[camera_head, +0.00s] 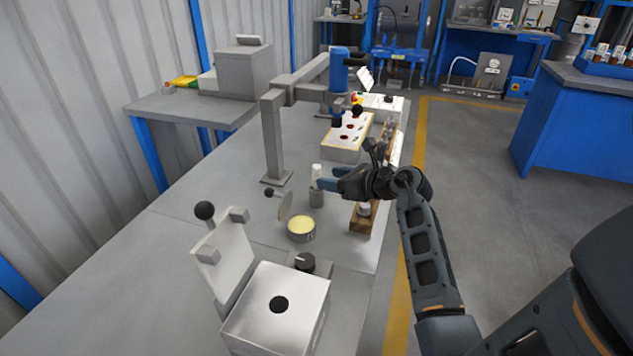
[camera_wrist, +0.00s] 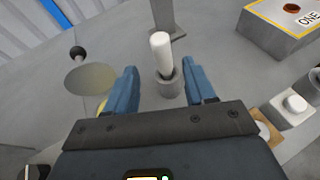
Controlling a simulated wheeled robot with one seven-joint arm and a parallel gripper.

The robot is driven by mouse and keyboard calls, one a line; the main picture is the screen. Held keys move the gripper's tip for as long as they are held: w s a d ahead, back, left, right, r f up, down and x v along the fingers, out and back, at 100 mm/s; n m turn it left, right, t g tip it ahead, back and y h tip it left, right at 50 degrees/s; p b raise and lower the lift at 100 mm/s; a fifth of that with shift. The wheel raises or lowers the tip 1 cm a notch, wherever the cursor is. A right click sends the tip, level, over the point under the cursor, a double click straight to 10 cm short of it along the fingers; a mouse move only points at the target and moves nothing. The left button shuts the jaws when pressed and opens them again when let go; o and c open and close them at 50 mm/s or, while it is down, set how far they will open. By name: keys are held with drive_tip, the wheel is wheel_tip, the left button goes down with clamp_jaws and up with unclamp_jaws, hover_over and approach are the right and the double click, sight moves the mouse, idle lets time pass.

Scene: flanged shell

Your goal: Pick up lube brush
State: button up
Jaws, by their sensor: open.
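The lube brush shows as a white upright handle (camera_head: 316,170) standing in a small grey cup (camera_head: 316,198) on the bench. It also shows in the wrist view, with the white handle (camera_wrist: 160,48) rising from the grey cup (camera_wrist: 168,84). Its bristle end is hidden inside the cup. My gripper (camera_head: 325,179) is at the brush, reaching in from the right. In the wrist view my gripper (camera_wrist: 161,76) is open, with one blue finger on each side of the brush and cup. Gaps show between the fingers and the cup, and nothing is held.
A round tin with yellow contents (camera_head: 301,230) stands in front of the cup, its raised lid (camera_head: 286,206) beside it. A wooden block (camera_head: 361,217) sits to the right. A grey press post (camera_head: 271,140) rises behind. A metal box (camera_head: 277,308) stands at the near end.

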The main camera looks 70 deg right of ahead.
sight(317, 175)
drive_tip(key=x, duration=0.6)
drive_tip(key=shift+w+d+f, duration=0.2)
drive_tip(key=shift+d+f, duration=0.05)
drive_tip(key=shift+c, duration=0.2)
clamp_jaws()
